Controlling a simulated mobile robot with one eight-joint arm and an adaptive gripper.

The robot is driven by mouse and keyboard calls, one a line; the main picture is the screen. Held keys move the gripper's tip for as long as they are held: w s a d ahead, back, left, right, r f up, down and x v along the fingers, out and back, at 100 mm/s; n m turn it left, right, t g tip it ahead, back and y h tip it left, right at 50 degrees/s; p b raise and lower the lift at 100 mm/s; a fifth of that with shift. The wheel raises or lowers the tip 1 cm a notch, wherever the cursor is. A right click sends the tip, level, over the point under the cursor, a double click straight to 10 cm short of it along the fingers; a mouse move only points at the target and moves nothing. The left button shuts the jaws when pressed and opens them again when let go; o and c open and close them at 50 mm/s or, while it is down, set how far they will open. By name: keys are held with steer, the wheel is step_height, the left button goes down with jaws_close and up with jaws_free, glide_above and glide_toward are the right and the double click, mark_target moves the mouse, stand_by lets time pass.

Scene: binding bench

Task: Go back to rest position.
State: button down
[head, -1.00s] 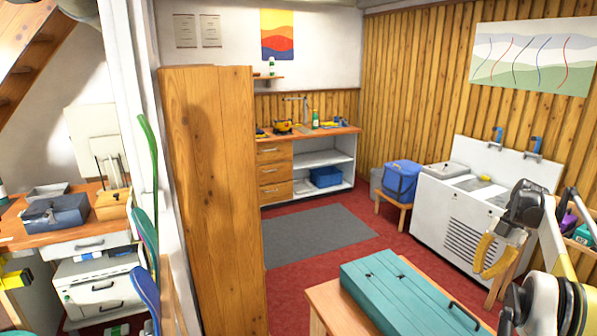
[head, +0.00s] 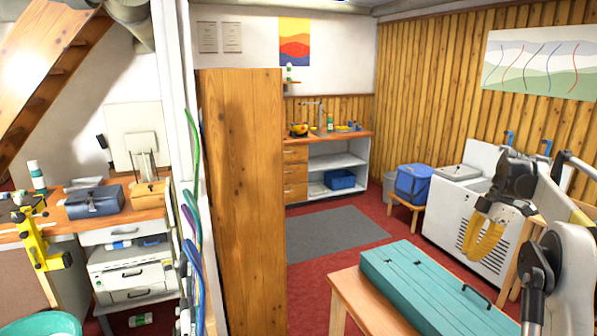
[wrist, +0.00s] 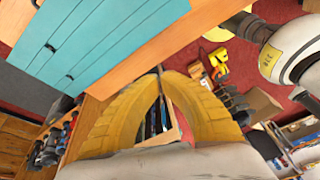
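My gripper (head: 480,255) is at the right of the head view, with its yellow fingers pointing down. It hangs in the air to the right of the teal chest (head: 415,275), near the white sink unit (head: 452,215). In the wrist view my gripper (wrist: 160,72) has its two curved yellow fingertips together.
The teal chest lies on a wooden table (head: 350,305) in front of me. A tall wooden panel (head: 242,190) stands left of centre. A cluttered workbench (head: 75,210) is at the left. Red floor and a grey mat (head: 325,233) lie clear beyond the table.

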steer(key=s+a+r+m+t+h+b, duration=0.1)
steer(key=s+a+r+m+t+b, duration=0.25)
steer(key=a, duration=0.55)
steer(key=s+a+r+m+g+h, duration=0.1)
steer(key=s+a+r+m+h, duration=0.1)
steer(key=s+a+m, duration=0.55)
steer(key=s+a+f+m+t+b, duration=0.1)
steer(key=s+a+f+m+t, duration=0.1)
steer(key=s+a+f, duration=0.4)
steer(key=s+a+f+m+t+b, duration=0.2)
steer(key=s+a+f, duration=0.4)
steer(key=s, duration=0.5)
steer(key=shift+s+a+f+m+t+h, duration=0.3)
steer(key=shift+a+m+t, duration=0.35)
steer(key=shift+m, duration=0.45)
